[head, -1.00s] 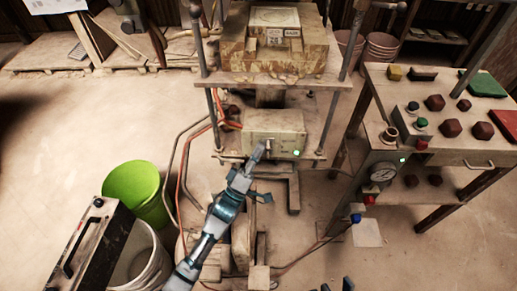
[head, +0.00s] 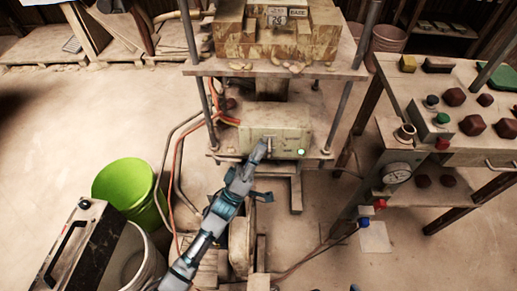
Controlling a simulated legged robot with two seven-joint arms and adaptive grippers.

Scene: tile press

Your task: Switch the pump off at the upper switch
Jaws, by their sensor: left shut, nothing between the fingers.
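A pale box (head: 285,133) sits under the press's plate, with a lit green lamp (head: 302,153) on its front right. A small switch lever (head: 270,143) seems to stand on its front, partly hidden by my fingers. My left gripper (head: 259,151) is shut and empty, with its tips at the front of the box, just left of the lever. I cannot tell whether they touch it. Only a dark sliver at the bottom edge may be my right gripper (head: 354,288); its jaws cannot be made out.
The press plate (head: 330,70) and its posts stand above and around the box. Orange and grey hoses run down on the left. A green bucket (head: 125,185) stands at the left. A bench with a gauge (head: 397,173) and several coloured knobs is at the right.

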